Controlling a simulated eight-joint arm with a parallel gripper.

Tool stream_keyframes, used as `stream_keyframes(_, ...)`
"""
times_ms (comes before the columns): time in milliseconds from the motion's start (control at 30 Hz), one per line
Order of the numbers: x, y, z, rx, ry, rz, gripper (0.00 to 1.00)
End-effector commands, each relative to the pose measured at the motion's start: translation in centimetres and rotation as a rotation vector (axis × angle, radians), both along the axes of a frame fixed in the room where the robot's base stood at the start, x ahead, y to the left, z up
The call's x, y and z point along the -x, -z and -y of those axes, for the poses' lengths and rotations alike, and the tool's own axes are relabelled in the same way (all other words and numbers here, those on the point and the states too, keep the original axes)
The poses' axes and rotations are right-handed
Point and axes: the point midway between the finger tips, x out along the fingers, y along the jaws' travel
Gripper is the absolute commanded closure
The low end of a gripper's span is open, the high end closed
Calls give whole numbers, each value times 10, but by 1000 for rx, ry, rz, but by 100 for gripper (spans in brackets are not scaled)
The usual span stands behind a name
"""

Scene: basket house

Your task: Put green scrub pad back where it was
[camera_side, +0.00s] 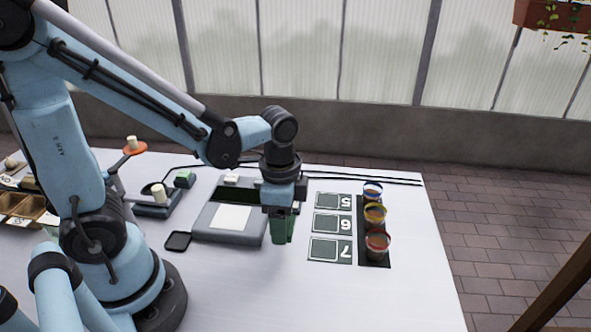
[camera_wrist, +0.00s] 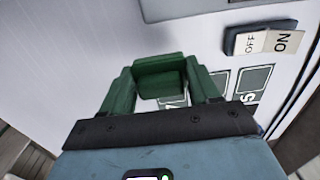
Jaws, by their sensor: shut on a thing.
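My gripper (camera_side: 281,238) hangs fingers-down over the white table, just right of a grey device with a white panel. In the wrist view my gripper (camera_wrist: 161,90) has two dark green fingers shut on a green block, which I take for the green scrub pad (camera_wrist: 160,72). The pad sits between the fingertips. In the side view the fingers and the pad are close in colour, so I cannot separate them there. I cannot tell whether the pad touches the table.
The grey device (camera_side: 203,230) stands left of my gripper. Numbered cards 5, 6 and 7 (camera_side: 331,250) lie to the right, beside a black strip (camera_side: 374,257) with three cups. A black square (camera_side: 178,241) lies at left. An OFF/ON switch (camera_wrist: 262,40) shows in the wrist view.

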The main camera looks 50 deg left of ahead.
Motion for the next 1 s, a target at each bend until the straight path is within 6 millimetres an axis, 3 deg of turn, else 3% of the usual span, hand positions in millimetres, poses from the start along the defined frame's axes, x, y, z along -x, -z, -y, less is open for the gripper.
stream_keyframes(167, -3, 6, -5, 0, 1, 0, 68)
stream_keyframes(533, -3, 40, -4, 0, 1, 0, 68)
stream_keyframes(1000, -3, 46, -4, 0, 0, 0, 68)
